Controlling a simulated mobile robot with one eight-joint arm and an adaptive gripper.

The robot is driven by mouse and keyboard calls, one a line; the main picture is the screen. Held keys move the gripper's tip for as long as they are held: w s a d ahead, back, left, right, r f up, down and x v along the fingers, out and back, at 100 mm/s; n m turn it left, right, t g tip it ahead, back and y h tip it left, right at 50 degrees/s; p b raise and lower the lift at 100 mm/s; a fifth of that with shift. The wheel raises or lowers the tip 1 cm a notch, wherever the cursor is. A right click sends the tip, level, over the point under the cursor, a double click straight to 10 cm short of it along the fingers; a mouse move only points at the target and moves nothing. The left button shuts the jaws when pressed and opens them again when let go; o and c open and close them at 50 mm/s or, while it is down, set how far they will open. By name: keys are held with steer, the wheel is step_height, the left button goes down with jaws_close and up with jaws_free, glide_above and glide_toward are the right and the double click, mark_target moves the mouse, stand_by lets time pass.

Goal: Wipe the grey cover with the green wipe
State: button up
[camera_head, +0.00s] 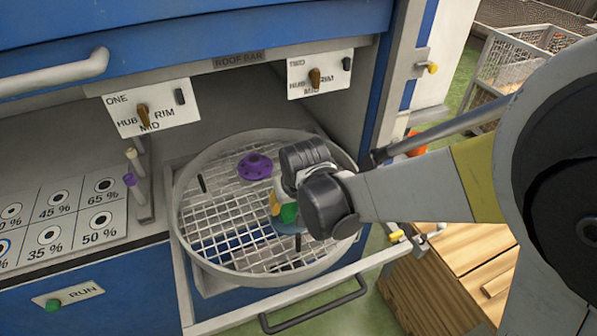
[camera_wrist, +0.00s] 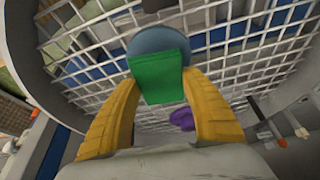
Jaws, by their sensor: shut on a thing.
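The green wipe (camera_wrist: 158,78) is a flat green piece pinched between the two yellow fingers of my gripper (camera_wrist: 160,88). In the head view my gripper (camera_head: 282,207) points down over the round wire tray, and a bit of the wipe (camera_head: 289,213) shows. The grey cover (camera_wrist: 160,40) looks like a round blue-grey disc on the tray, partly hidden behind the wipe. In the head view only a sliver of the cover (camera_head: 289,229) shows below the wipe. The wipe overlaps the cover; I cannot tell whether they touch.
The wire tray (camera_head: 230,262) has a raised grey rim. A purple knobbed piece (camera_head: 255,167) lies on its mesh. Dial plates (camera_head: 150,107) hang above. A percentage board (camera_head: 62,222) is at left, and wooden crates (camera_head: 440,290) stand at right.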

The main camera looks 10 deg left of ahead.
mark_target(287, 220)
steer(key=shift+s, duration=2.3)
steer(key=shift+w+f+b, duration=0.1)
steer(key=shift+w+b, duration=0.2)
steer(key=shift+w, duration=2.15)
steer(key=shift+s, duration=2.5)
steer(key=shift+w, duration=2.55)
step_height(287, 220, up, 8)
steer(key=p, duration=0.6)
